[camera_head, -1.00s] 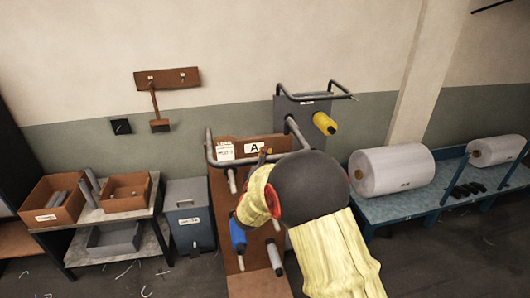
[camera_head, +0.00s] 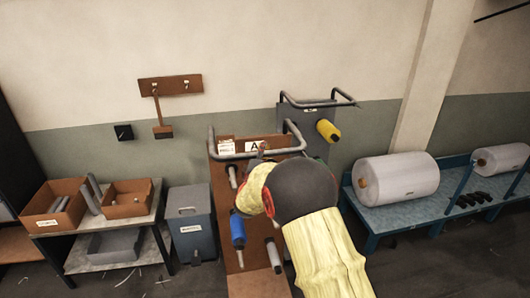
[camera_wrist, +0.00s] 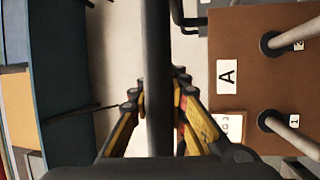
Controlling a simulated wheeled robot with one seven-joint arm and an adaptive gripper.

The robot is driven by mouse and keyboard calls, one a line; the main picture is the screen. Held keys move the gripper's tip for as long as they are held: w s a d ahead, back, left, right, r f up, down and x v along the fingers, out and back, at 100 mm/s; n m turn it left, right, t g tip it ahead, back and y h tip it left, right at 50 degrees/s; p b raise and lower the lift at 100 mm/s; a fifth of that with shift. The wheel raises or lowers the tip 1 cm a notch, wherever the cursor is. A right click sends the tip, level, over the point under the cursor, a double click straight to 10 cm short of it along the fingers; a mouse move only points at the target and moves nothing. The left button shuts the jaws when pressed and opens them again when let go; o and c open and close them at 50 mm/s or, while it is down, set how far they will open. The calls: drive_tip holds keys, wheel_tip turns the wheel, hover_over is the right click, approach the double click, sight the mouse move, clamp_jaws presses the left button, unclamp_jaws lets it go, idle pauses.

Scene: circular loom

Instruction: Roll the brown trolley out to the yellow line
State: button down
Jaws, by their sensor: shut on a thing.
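The brown trolley (camera_head: 222,172) stands upright in the head view, just right of the grey bin. It has an "A" label, a white tag, a grey tubular handle (camera_head: 219,151) along its top, and pegs, one with a blue spool (camera_head: 237,230). My arm covers its right part. In the wrist view, my gripper (camera_wrist: 159,98) is shut around the grey handle bar (camera_wrist: 159,50), with a finger on each side. The brown panel (camera_wrist: 240,25) lies to the right there. I see no yellow line in either view.
A grey trolley (camera_head: 309,120) with a yellow spool (camera_head: 327,130) stands behind, to the right. A grey lidded bin (camera_head: 190,222) stands close on the left, beside a table (camera_head: 85,225) with brown boxes. A blue bench (camera_head: 400,215) with large white rolls is on the right.

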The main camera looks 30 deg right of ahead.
drive_tip(key=c, duration=1.7)
unclamp_jaws()
drive_tip(key=shift+s, duration=0.1)
drive_tip(key=shift+o, duration=0.2)
drive_tip(key=v, duration=1.2)
